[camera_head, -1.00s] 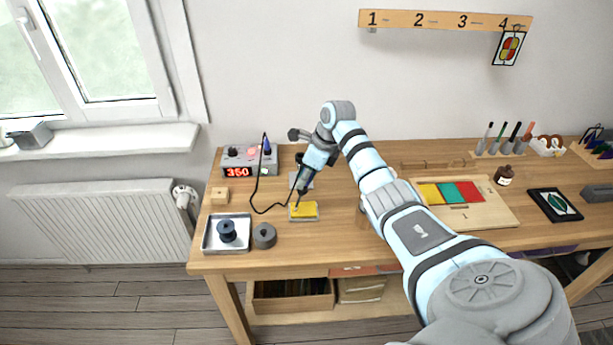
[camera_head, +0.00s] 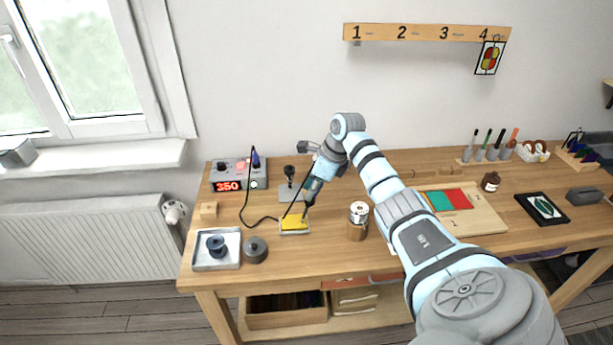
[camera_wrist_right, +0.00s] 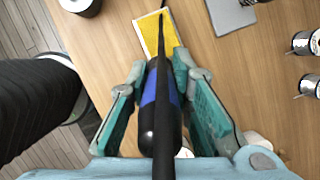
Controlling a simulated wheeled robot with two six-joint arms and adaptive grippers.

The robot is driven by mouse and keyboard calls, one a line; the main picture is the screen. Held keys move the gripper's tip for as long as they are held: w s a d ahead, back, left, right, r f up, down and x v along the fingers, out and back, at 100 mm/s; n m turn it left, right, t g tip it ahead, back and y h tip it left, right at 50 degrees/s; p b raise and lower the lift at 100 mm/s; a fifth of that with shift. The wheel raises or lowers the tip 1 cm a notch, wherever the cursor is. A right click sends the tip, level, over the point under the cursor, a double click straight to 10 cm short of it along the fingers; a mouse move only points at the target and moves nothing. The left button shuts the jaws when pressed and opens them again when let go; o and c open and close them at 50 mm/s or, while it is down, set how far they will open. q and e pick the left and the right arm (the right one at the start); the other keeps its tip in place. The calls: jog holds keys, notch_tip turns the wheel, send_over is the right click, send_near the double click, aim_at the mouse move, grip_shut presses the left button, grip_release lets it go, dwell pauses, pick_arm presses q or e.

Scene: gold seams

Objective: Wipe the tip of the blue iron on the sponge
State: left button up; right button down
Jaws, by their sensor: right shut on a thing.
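My right gripper (camera_head: 317,183) is shut on the blue iron (camera_head: 308,197), which points down at the sponge. In the right wrist view the iron (camera_wrist_right: 161,105) has a black handle with a blue band, between the teal fingers of the gripper (camera_wrist_right: 172,85). The yellow sponge (camera_head: 295,223) lies in a pale tray on the desk; it also shows in the right wrist view (camera_wrist_right: 152,32). The thin dark tip is over the sponge, towards its right side in the head view. I cannot tell whether it touches. My left gripper is not in view.
An iron stand (camera_head: 289,190) is just behind the sponge. The station (camera_head: 228,178) reads 350, with a black cable looping to the iron.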

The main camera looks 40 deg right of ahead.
notch_tip(320, 180, up, 6)
jog(key=p, duration=0.5)
jog(key=shift+r, duration=0.15)
jog(key=shift+f, duration=0.2)
